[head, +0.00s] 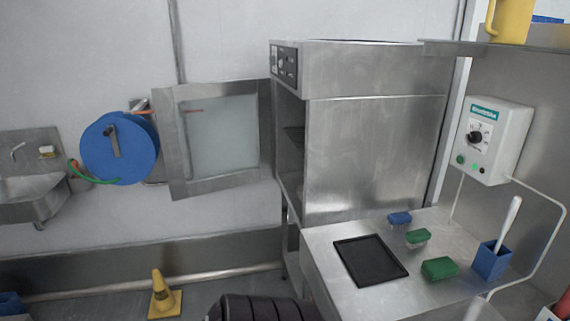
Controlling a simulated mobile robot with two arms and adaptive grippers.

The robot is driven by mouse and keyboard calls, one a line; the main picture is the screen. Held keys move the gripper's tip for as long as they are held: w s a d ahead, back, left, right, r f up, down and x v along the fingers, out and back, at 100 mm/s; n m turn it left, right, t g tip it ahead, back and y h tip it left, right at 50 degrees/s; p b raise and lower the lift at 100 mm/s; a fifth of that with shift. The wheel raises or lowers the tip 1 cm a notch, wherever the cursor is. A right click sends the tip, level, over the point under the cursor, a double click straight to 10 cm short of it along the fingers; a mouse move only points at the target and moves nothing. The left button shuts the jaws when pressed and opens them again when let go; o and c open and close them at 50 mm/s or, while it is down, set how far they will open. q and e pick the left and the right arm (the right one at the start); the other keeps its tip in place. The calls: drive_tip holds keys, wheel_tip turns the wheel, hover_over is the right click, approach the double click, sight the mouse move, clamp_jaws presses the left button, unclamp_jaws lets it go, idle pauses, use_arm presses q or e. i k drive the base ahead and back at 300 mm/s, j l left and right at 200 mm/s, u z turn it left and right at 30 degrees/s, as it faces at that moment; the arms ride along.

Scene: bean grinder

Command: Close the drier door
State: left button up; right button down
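The drier (375,150) is a tall stainless steel cabinet in the middle of the head view, with a control panel at its upper left. Its door (180,150), a steel frame around a pale glass pane, stands wide open to the left of the cabinet. The cabinet's front opening (291,150) is uncovered and shows dark shelves inside. I cannot make out either of my grippers in this view, and nothing is seen touching the door.
A blue hose reel (120,148) hangs behind the door's left side. A yellow cone (164,298) stands on the floor below. A dark ribbed object (255,308) is at the bottom edge. A steel counter (330,250) with a black tray (370,260) is at right.

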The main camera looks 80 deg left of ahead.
sight(164, 97)
drive_tip(key=j+u, duration=0.15)
drive_tip(key=u, duration=1.95)
drive_tip(key=i+j, duration=0.15)
drive_tip(key=j, duration=0.25)
drive_tip(key=i+j, duration=0.15)
drive_tip(key=j, duration=0.25)
drive_tip(key=i+j, duration=0.1)
drive_tip(key=j, duration=0.3)
drive_tip(key=i+j, duration=0.15)
drive_tip(key=j, duration=0.25)
drive_tip(key=i+j, duration=0.15)
drive_tip(key=j, duration=0.2)
drive_tip(key=z, duration=0.05)
